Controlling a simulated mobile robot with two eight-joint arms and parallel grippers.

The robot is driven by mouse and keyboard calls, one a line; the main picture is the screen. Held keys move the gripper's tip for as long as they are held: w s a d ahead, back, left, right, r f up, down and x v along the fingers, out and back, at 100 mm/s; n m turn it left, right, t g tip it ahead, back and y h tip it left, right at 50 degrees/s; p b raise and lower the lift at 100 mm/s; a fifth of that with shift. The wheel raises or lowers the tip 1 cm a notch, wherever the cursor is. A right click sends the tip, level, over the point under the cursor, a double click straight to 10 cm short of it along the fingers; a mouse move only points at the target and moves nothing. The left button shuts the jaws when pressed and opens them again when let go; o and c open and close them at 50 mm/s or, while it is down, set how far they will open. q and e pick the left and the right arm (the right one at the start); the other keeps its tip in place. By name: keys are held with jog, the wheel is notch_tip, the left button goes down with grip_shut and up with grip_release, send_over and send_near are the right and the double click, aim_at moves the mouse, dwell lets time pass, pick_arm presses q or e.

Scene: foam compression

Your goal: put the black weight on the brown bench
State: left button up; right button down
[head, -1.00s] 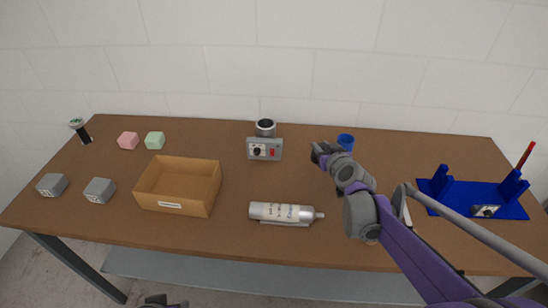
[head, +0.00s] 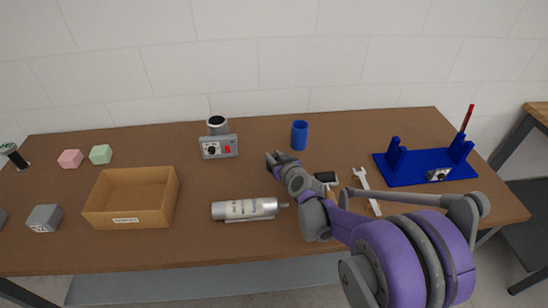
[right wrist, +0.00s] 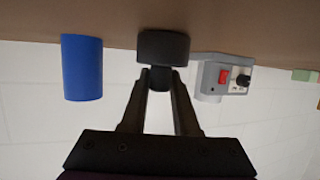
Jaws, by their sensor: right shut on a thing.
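My right gripper (head: 274,160) is above the middle of the brown bench (head: 350,140). In the right wrist view, which is upside down, it is shut on the narrow neck of the black weight (right wrist: 163,46). The weight's wide round end points away from the fingers, toward the brown surface. I cannot tell whether it touches that surface. In the head view the weight is small and hard to tell from the dark fingers. My left gripper is not in view.
A blue cup (head: 299,135) and a grey device (head: 219,147) stand behind the gripper. A silver bottle (head: 245,209) lies in front. A cardboard box (head: 130,220), wrench (head: 366,188) and blue fixture (head: 425,168) are farther out. Another wooden-topped table (head: 538,112) shows at right.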

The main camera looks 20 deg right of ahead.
jog(key=shift+f, duration=0.1)
jog(key=c, duration=0.7)
grip_release()
jog(key=shift+o, duration=0.2)
jog(key=shift+r, duration=0.2)
jog(key=shift+s+r, duration=0.1)
jog(key=shift+s, duration=0.15)
jog(key=p+v, duration=0.1)
jog(key=v, duration=0.9)
jog(key=shift+s+r, duration=0.1)
jog(key=shift+s, duration=0.15)
jog(key=shift+s+r, duration=0.1)
jog(key=shift+s, duration=0.35)
